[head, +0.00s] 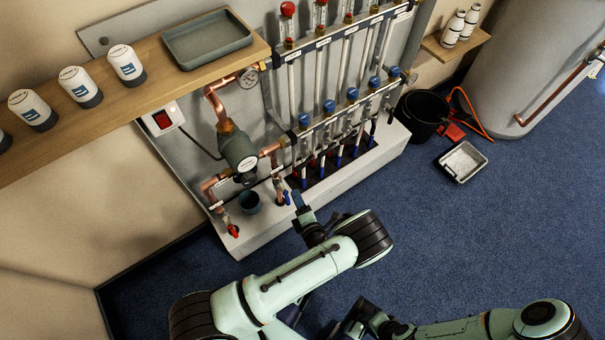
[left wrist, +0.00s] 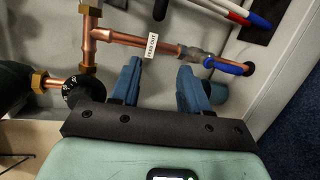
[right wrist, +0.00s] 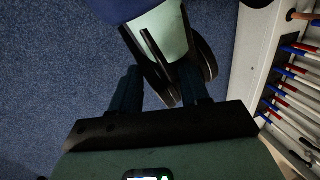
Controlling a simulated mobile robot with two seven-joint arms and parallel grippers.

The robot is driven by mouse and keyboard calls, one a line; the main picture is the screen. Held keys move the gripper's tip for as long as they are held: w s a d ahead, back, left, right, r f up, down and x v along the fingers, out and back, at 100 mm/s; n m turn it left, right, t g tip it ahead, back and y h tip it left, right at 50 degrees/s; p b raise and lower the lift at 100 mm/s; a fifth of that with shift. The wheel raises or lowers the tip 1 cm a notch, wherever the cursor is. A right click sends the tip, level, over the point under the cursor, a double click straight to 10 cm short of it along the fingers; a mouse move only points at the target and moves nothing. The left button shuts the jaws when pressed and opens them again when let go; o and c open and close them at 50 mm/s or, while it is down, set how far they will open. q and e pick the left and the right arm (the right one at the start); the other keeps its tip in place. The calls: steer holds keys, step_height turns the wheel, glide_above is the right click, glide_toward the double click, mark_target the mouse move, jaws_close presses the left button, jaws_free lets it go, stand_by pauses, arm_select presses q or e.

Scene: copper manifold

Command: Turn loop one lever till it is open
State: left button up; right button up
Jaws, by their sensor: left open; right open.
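The copper manifold (head: 345,104) stands against the wall, with several vertical loops, blue caps on its lower rail and red parts on top. I cannot read which loop is loop one. A blue lever (left wrist: 224,66) sits on a valve on a labelled copper pipe (left wrist: 130,42). A red lever (head: 233,230) is at the lower left. My left gripper (head: 302,205) is open and empty in front of the manifold's lower left. In the left wrist view its fingers (left wrist: 160,75) are below the pipe, left of the blue lever. My right gripper (right wrist: 160,92) is open, above the floor.
A wooden shelf (head: 190,80) holds white jars and a grey tray (head: 207,38). A black bucket (head: 422,115) and small tray (head: 463,160) stand right.

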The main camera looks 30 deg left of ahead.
mark_target(303, 164)
arm_select(q)
steer(key=shift+w+a+f+m+t+h+b, duration=0.2)
steer(key=shift+w+a+m+t+b, duration=0.25)
steer(key=shift+w+a, duration=1.15)
steer(key=shift+w+a+f+m+t+h+b, duration=0.15)
steer(key=shift+w+a+m+t+b, duration=0.35)
steer(key=shift+w, duration=2.15)
steer(key=shift+w+a+f+m+t+h+b, duration=0.15)
steer(key=shift+w+a+m+t+b, duration=0.25)
steer(key=shift+w+a, duration=1.25)
arm_select(e)
steer(key=shift+t+h, duration=0.3)
steer(key=shift+t, duration=0.3)
steer(key=shift+w+d+f, duration=0.3)
steer(key=shift+w+f, duration=0.35)
steer(key=shift+w+d+f, duration=0.3)
steer(key=shift+w+f, duration=0.4)
steer(key=shift+w+d+f, duration=0.3)
steer(key=shift+w+f, duration=0.35)
arm_select(q)
steer(key=shift+w+d, duration=0.45)
jaws_close()
